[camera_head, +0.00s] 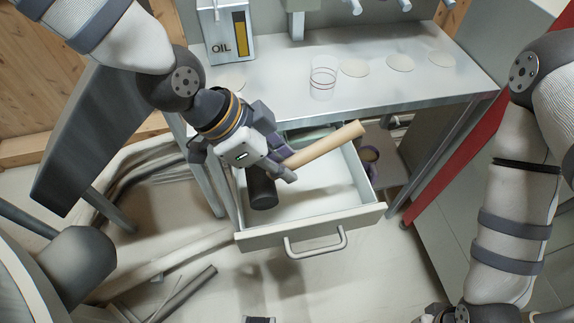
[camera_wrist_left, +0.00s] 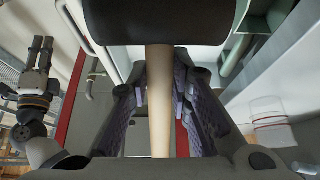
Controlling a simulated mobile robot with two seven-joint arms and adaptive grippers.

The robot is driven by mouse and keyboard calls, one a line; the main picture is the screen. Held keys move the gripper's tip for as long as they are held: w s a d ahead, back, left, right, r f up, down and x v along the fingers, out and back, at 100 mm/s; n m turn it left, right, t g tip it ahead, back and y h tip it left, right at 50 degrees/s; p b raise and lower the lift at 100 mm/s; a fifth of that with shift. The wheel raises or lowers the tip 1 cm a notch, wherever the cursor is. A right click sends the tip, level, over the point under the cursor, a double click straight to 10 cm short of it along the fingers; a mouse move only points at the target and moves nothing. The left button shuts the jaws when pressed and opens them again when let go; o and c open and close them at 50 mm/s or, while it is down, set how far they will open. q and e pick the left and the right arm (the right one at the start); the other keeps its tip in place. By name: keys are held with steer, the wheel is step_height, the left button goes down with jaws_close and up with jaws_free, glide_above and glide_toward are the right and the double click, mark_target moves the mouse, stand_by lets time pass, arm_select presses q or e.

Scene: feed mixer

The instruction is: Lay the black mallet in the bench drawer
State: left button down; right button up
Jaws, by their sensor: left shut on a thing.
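The black mallet has a black cylindrical head (camera_head: 262,190) and a pale wooden handle (camera_head: 328,143). My left gripper (camera_head: 283,166) is shut around the handle near the head. In the left wrist view the head (camera_wrist_left: 160,22) is at the top and the handle (camera_wrist_left: 159,100) runs down between the finger pads. The bench drawer (camera_head: 262,240) is pulled open, with a pale interior. The mallet is over the drawer opening, its handle tilted toward the back right; its exact height is unclear. My right gripper (camera_wrist_left: 41,52) appears at the left of the wrist view, fingers apart and empty.
The bench top (camera_head: 290,85) is above the drawer. It holds an oil can (camera_head: 226,35), a clear beaker (camera_head: 323,78) and several pale discs (camera_head: 400,62). A shelf with a small round container (camera_head: 370,155) is right of the drawer. The drawer interior looks mostly bare.

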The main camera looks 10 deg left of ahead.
mark_target(277, 180)
arm_select(q)
step_height(277, 180, down, 2)
steer(key=shift+s+f, duration=0.15)
step_height(277, 180, down, 4)
steer(key=shift+f+b, duration=0.2)
steer(key=shift+b, duration=0.15)
steer(key=shift+r, duration=0.1)
arm_select(e)
steer(key=shift+s+f+g, duration=0.3)
steer(key=shift+s+f, duration=0.3)
steer(key=shift+s, duration=0.05)
arm_select(q)
steer(key=c, duration=1.5)
jaws_free()
steer(key=shift+o, duration=0.2)
